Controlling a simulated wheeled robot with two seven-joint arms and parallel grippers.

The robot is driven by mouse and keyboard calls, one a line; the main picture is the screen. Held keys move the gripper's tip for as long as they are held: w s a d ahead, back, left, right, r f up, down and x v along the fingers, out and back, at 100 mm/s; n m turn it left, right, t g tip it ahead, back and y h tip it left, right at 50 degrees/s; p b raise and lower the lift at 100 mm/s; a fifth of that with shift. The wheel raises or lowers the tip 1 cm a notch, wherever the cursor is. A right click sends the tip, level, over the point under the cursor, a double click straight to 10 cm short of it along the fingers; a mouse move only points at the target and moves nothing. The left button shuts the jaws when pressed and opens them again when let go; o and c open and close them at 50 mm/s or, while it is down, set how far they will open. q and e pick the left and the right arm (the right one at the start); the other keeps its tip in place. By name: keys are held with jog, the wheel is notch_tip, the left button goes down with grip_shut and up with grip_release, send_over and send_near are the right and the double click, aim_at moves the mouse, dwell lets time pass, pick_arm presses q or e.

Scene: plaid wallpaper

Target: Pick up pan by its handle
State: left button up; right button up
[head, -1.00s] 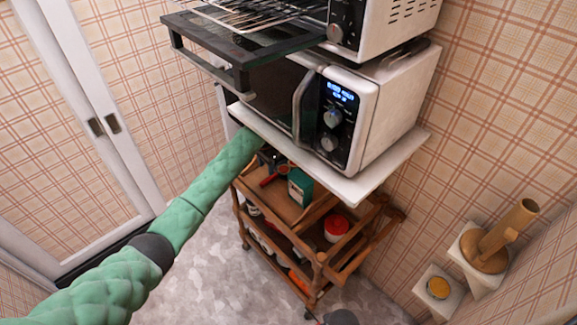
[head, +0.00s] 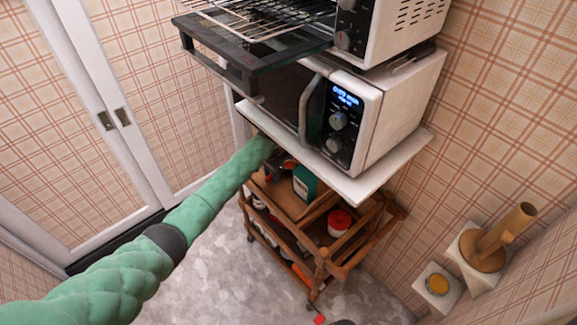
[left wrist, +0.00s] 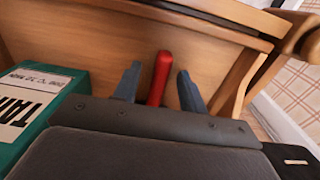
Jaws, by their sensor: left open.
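The pan shows in the left wrist view as a red handle (left wrist: 160,80) pointing away over the wooden trolley shelf; its body is not visible there. My left gripper (left wrist: 157,72) is open, with one blue-grey finger on each side of the handle and a gap to both. In the head view my green left arm reaches under the white shelf, and its gripper (head: 276,168) is partly hidden among dark and red parts on the trolley's top level. I cannot make out the whole pan there. My right gripper is not seen.
A green box (head: 305,183) stands close beside the gripper on the wooden trolley (head: 312,212). A white shelf (head: 350,185) with a microwave (head: 372,115) overhangs it. An open oven door (head: 240,70) juts out above. A red-lidded jar (head: 340,220) sits lower down.

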pick_arm(q)
jog(key=shift+f, duration=0.25)
grip_shut()
jog(key=shift+r, duration=0.1)
